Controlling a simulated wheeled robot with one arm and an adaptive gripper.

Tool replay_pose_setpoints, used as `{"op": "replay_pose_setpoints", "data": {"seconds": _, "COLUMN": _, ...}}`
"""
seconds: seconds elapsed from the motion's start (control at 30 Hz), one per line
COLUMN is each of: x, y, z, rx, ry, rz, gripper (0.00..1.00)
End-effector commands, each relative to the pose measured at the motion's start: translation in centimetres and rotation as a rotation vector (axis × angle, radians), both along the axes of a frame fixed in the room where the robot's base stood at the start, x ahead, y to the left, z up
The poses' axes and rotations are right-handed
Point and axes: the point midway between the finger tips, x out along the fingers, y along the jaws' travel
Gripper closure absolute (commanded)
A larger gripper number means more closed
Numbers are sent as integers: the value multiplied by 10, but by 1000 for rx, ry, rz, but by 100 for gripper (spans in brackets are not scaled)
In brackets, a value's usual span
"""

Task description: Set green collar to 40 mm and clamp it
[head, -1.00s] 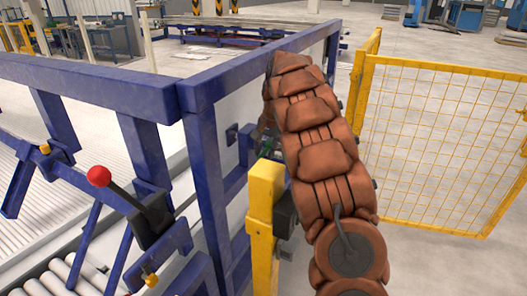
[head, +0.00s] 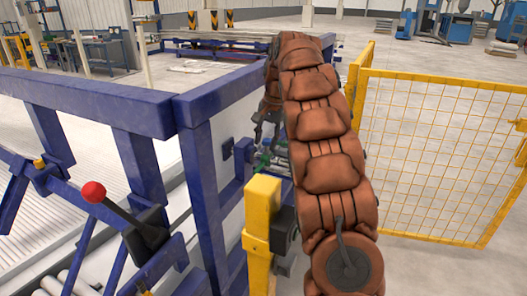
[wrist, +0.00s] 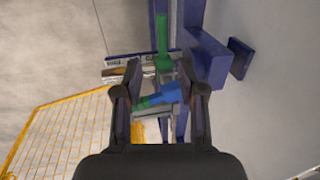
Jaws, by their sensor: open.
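My gripper (wrist: 158,80) is open, its two dark fingers spread on either side of a small mechanism in the wrist view. Between and beyond the fingertips are a blue block (wrist: 172,92) and a short green part (wrist: 148,101) touching its left end. A longer green bar (wrist: 162,35) stands farther up. I cannot tell which green part is the collar, nor read any scale setting. In the head view my gripper (head: 265,128) hangs left of my arm, above small green parts (head: 263,161) by the blue frame. Nothing is visibly held.
A blue frame (head: 196,106) stands close left of my arm, with a red-knobbed lever (head: 94,192). A yellow post (head: 262,205) is near my arm. A yellow mesh fence (head: 440,150) is at right. A printed board (wrist: 128,68) lies behind the mechanism.

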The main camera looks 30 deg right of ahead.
Motion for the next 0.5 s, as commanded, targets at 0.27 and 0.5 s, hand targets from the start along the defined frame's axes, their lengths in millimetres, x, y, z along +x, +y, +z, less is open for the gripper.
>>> {"op": "replay_pose_setpoints", "data": {"seconds": 0.27, "x": -4, "y": -2, "z": 20, "rx": -1, "ry": 0, "rz": 0, "gripper": 60}}
{"op": "replay_pose_setpoints", "data": {"seconds": 0.5, "x": -5, "y": -2, "z": 23, "rx": -1, "ry": 2, "rz": -1, "gripper": 60}}
